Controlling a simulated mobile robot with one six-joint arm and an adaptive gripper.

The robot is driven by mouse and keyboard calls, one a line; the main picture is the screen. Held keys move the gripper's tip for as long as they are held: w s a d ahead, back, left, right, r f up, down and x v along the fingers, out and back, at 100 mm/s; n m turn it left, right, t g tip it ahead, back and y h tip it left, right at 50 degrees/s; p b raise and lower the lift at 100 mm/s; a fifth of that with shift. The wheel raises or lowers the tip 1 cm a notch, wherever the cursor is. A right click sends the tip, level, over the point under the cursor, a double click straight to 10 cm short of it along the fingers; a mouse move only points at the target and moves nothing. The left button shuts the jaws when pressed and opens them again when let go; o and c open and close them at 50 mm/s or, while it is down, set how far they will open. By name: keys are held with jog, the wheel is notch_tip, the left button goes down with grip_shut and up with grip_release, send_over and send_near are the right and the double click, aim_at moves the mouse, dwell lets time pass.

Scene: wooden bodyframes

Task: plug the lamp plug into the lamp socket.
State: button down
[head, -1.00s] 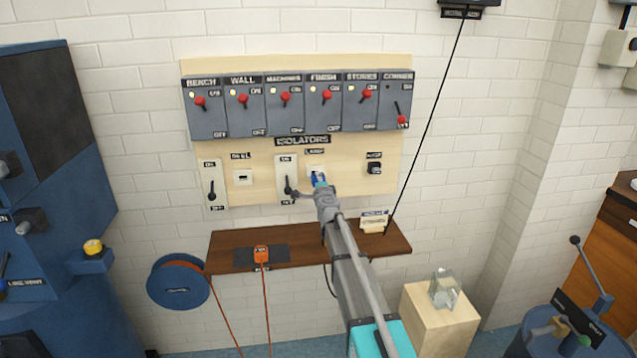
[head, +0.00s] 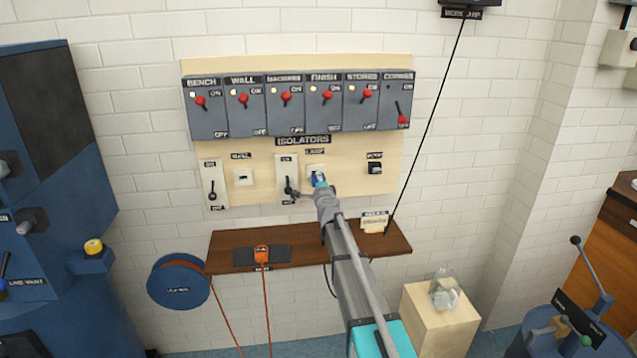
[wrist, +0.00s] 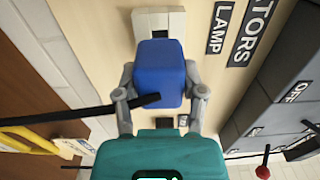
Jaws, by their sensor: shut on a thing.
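The blue lamp plug (wrist: 158,72) is between the two grey fingers of my gripper (wrist: 160,88), which is shut on it. In the head view the plug (head: 319,179) is small and partly hidden by my gripper (head: 321,187). The white lamp socket (wrist: 160,22) is directly beyond the plug in the wrist view, under the LAMP label. The socket (head: 316,169) also shows in the head view. The plug's far end is at the socket face, overlapping it in view. I cannot tell how deep it sits, as its front is hidden.
A lever switch (head: 287,180) is just left of the lamp socket, close to my gripper. Isolator boxes (head: 286,104) are above. A brown shelf (head: 228,240) with an orange plug (head: 262,254) is below. A dark rod or cord (wrist: 80,112) crosses before the plug.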

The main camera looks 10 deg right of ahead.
jog(key=shift+w, duration=1.45)
dwell(0.5)
jog(key=shift+c, duration=0.5)
grip_release()
jog(key=shift+s, duration=0.15)
jog(key=s, duration=1.1)
jog(key=shift+s, duration=0.4)
dwell(0.3)
